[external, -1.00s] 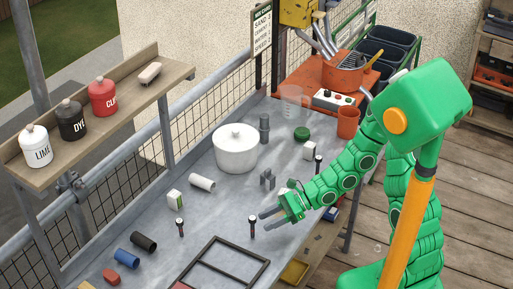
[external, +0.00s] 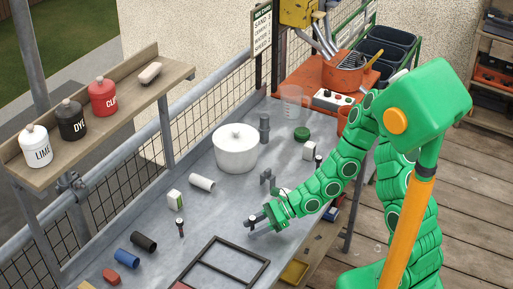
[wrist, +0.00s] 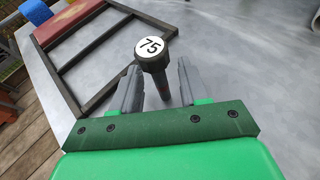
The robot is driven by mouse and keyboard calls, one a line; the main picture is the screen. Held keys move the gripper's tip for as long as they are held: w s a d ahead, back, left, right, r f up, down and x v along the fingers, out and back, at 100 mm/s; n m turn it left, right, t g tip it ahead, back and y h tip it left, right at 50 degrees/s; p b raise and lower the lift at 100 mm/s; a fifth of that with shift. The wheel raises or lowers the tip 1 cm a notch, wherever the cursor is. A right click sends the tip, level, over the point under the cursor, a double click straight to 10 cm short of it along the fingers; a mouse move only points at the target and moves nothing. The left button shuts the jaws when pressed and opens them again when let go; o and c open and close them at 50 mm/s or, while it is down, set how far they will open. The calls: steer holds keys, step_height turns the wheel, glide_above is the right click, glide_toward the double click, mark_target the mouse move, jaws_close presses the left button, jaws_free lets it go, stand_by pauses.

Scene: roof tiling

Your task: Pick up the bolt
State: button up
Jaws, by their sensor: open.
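A dark bolt (wrist: 151,48) with a round white cap marked "75" stands upright on the grey table between my gripper's fingers in the wrist view. My gripper (wrist: 158,82) is open, with one finger on each side of the bolt's shank; I see gaps beside the shank and no clear contact. In the external view, my gripper (external: 257,221) is low over the table at the bolt, whose shank is mostly hidden by the fingers. Another similar bolt (external: 180,227) stands to the left.
A dark rectangular frame (external: 222,262) lies near my gripper. A white lidded pot (external: 235,149), a white cylinder (external: 202,182), a black cylinder (external: 143,241) and a blue cylinder (external: 127,257) are also on the table. Bare table lies between the pot and the frame.

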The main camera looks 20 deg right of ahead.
steer(key=shift+x, duration=1.25)
jaws_close()
